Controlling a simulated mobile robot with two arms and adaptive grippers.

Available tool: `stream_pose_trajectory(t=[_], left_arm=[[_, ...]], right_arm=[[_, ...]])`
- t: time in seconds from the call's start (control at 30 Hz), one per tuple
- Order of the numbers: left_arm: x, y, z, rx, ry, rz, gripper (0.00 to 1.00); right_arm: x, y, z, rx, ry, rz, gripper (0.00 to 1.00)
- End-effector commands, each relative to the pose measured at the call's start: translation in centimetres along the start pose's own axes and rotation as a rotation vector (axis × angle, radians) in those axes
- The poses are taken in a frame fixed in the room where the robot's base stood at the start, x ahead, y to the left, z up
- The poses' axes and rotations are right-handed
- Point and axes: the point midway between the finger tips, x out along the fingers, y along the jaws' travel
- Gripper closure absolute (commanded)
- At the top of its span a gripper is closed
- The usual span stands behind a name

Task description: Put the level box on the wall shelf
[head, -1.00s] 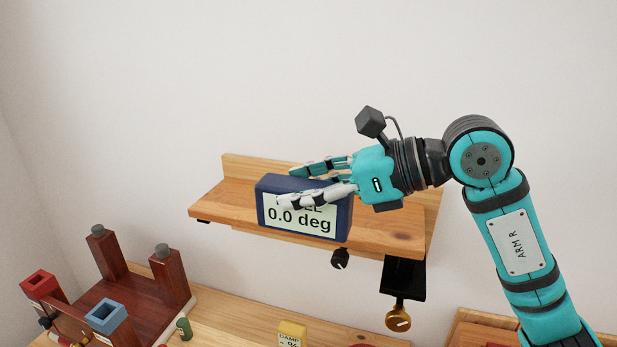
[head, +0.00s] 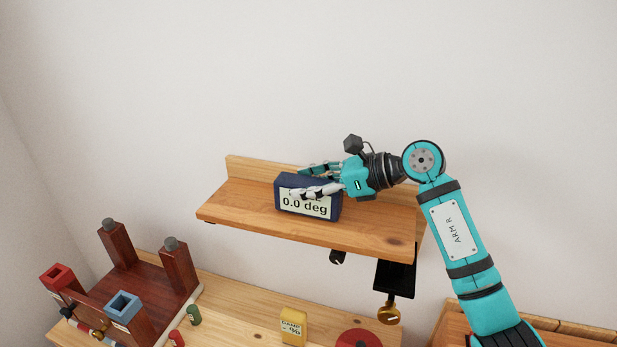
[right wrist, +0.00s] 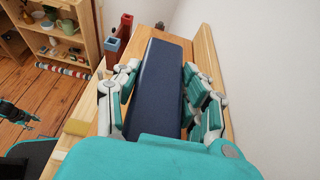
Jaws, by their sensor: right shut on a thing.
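The level box (head: 304,207) is dark blue with a pale display reading "0.0 deg". It is upright over the middle of the wooden wall shelf (head: 240,208), in front of its back board. Its lower edge looks at or very near the shelf top; I cannot tell whether it touches. My right gripper (head: 305,183) is shut on the box from the right, with fingers on its front and back faces. In the right wrist view the box's top (right wrist: 160,85) lies between the fingers. A small teal and dark part at that view's left edge may be my left gripper.
Below the shelf is a workbench with a dark red wooden frame with posts (head: 175,268), a yellow block (head: 293,326) and a red disc (head: 358,339). A black bracket with a brass knob (head: 388,312) hangs under the shelf's right end. The shelf's left part is bare.

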Motion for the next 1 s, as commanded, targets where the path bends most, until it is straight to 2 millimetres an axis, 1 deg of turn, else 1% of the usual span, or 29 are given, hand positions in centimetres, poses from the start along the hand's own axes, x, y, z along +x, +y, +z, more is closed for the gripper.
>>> stream_pose_trajectory(t=[0.17,0.37,0.4,0.57,0.83,0.97,1.0], left_arm=[[0.1,0.0,0.0,0.0,0.0,0.0,0.6],[0.9,0.0,0.1,0.0,0.0,0.0,0.6],[0.8,0.0,0.1,0.0,0.0,0.0,0.6],[0.7,0.0,0.1,0.0,-0.001,0.0,0.6],[0.6,0.1,0.1,0.0,-0.001,0.0,0.6],[-0.3,0.0,0.1,0.0,-0.002,0.0,0.6],[0.7,0.1,0.2,0.0,-0.002,0.001,0.6]], right_arm=[[0.0,0.0,0.0,-0.002,-0.002,-0.001,0.98],[0.2,0.0,-0.6,-0.002,-0.001,-0.002,0.98],[0.2,0.0,-0.6,-0.002,0.0,-0.002,0.55],[0.2,0.0,-0.5,-0.001,0.0,-0.001,0.34],[0.2,0.0,-0.4,-0.001,0.0,-0.001,0.34],[-0.2,0.0,0.4,0.0,-0.001,0.0,0.34],[-0.7,-0.1,-0.2,-0.002,0.0,-0.005,0.34]])
